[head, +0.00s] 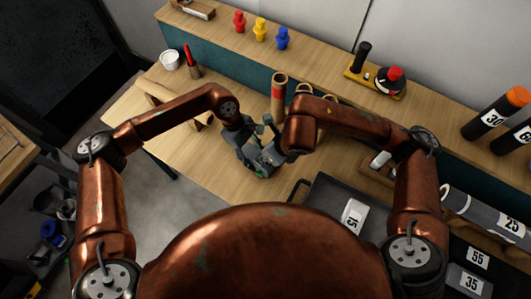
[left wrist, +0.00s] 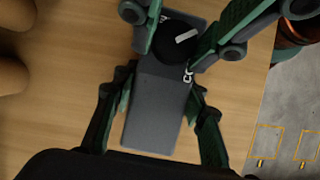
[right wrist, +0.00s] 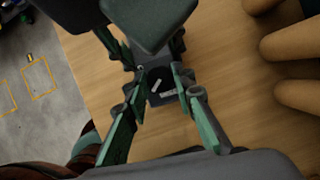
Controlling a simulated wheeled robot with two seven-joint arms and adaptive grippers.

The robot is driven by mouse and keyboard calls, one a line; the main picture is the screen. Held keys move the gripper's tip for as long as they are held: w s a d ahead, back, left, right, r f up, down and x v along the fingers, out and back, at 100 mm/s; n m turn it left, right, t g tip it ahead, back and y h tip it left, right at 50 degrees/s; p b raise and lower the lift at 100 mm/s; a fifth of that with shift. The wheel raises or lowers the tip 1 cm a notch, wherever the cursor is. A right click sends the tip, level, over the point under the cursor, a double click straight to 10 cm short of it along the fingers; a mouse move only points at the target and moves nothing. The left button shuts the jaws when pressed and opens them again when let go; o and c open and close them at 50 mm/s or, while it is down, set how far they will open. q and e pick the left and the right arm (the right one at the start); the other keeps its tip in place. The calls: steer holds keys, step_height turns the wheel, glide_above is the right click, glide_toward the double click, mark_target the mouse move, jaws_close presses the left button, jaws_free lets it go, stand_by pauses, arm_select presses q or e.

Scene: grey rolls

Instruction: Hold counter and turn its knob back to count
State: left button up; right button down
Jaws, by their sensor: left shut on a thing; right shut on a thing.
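The counter (left wrist: 158,118) is a dark grey box with a round black knob (left wrist: 180,42) that bears a white mark. In the left wrist view my left gripper (left wrist: 160,88) has its green-padded fingers on both sides of the box and is shut on it. My right gripper (right wrist: 159,76) comes from the opposite side, its fingers shut on the knob, which also shows in the right wrist view (right wrist: 156,87). In the head view the grippers meet over the table and hide most of the counter. A digit on its face is partly covered.
The wooden table (head: 215,175) has bare room around the grippers. Red, yellow and blue pieces (head: 260,30) stand on the back shelf. A white cup (head: 170,60) is at the left.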

arm_select(q)
steer(key=shift+s, duration=0.1)
arm_select(e)
steer(key=m+t+h, duration=0.1)
steer(key=m, duration=0.3)
steer(key=shift+a+m, duration=0.15)
steer(key=shift+m, duration=0.15)
steer(key=shift+m+t+h, duration=0.3)
steer(key=shift+m+h, duration=0.5)
steer(key=shift+m, duration=1.1)
steer(key=c, duration=1.6)
jaws_free()
steer(key=shift+s, duration=0.1)
steer(key=v, duration=1.2)
steer(key=shift+a, duration=0.15)
